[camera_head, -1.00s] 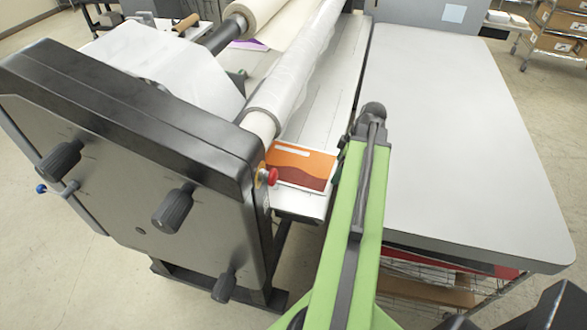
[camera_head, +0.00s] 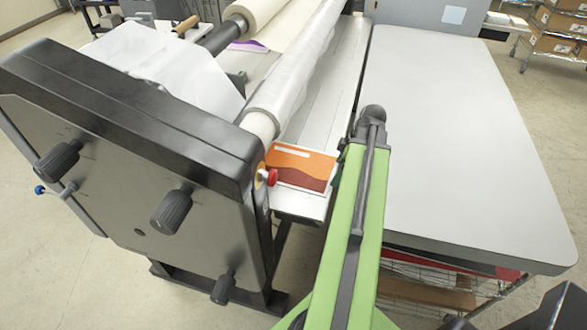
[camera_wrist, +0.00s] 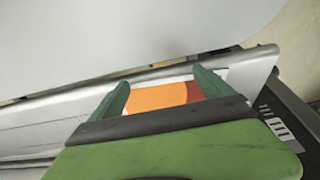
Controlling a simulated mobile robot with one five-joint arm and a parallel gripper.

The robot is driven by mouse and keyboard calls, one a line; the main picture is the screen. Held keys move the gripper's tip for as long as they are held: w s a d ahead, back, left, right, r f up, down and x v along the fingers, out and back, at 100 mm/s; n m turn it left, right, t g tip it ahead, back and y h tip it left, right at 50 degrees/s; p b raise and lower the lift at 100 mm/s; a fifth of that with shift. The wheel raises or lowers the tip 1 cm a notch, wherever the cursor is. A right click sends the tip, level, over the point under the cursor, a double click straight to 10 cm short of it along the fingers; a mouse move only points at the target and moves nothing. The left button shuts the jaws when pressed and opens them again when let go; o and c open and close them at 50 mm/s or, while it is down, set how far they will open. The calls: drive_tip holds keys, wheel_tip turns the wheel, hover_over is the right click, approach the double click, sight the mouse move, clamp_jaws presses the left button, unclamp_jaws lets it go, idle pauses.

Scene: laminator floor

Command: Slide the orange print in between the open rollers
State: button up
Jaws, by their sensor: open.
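The orange print (camera_head: 301,167) has a white border and a dark red lower part. It lies flat on the laminator's feed table (camera_head: 322,122), beside the near end of the roller. The upper roller (camera_head: 298,72), wrapped in clear film, runs away from me; the gap under it is hidden. My gripper (camera_wrist: 160,92) is open in the wrist view, its two green fingers apart, with the print (camera_wrist: 160,97) showing between and beyond them. I cannot tell whether the fingers touch it. In the head view my arm hides most of the gripper, at the print's right edge.
The laminator's dark side housing (camera_head: 140,170) with black knobs stands at left. A red button (camera_head: 271,177) sits close to the print's left edge. A grey table (camera_head: 450,130) to the right is clear on top. Shelves with boxes (camera_head: 553,42) stand at the back right.

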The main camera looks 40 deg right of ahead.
sight(330, 167)
drive_tip(key=shift+s+d, duration=0.15)
drive_tip(key=shift+s, duration=0.1)
drive_tip(key=shift+w, duration=0.1)
drive_tip(key=shift+w+d, duration=0.3)
drive_tip(key=shift+d, duration=0.2)
drive_tip(key=shift+w+d, duration=0.3)
drive_tip(key=shift+d, duration=0.2)
drive_tip(key=shift+w+a, duration=0.35)
drive_tip(key=shift+w, duration=0.25)
drive_tip(key=shift+w+a, duration=0.35)
drive_tip(key=shift+w, duration=0.2)
drive_tip(key=shift+s+d, duration=0.1)
drive_tip(key=shift+s, duration=0.15)
idle(0.5)
drive_tip(key=shift+s, duration=0.1)
